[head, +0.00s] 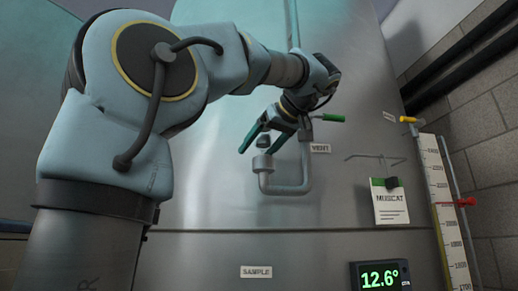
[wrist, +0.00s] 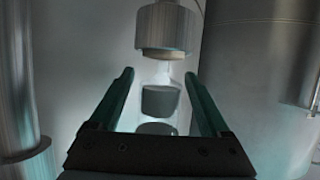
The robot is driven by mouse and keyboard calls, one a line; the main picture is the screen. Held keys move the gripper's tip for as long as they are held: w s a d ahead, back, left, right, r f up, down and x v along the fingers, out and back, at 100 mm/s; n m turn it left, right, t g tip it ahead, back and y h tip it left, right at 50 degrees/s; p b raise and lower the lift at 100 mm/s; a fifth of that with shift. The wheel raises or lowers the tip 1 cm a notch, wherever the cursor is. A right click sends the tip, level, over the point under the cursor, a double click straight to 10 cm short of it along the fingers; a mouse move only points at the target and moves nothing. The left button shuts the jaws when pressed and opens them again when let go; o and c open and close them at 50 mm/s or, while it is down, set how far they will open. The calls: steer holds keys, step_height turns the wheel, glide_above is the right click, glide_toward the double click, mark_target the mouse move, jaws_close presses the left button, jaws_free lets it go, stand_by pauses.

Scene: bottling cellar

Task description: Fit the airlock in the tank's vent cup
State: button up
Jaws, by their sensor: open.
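The tank's vent cup (head: 262,163) is the grey cup on the left end of a U-shaped pipe on the tank. In the wrist view it shows at the top as a metal cylinder (wrist: 165,27) with a tan rim. The small airlock (head: 263,142) is above the cup, with a dark grey band. In the wrist view its grey part (wrist: 160,101) is in line with the cup, and a pale, clear part runs towards the rim. I cannot tell how deep it sits. My gripper (head: 256,150) is open, its two fingers (wrist: 158,73) on either side of the airlock with gaps.
The vent pipe (head: 287,187) bends up on the right beside the VENT label (head: 320,148). A green-handled valve (head: 332,118) is close to my wrist. A MUSCAT card (head: 390,204) hangs further right, near a level gauge (head: 444,205). A display (head: 381,276) reads 12.6°.

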steer(key=shift+r, duration=0.1)
steer(key=shift+s+d+r, duration=0.1)
steer(key=shift+d, duration=0.05)
steer(key=v, duration=1.1)
steer(key=shift+s+r, duration=0.2)
steer(key=shift+s, duration=0.1)
steer(key=shift+d, duration=0.1)
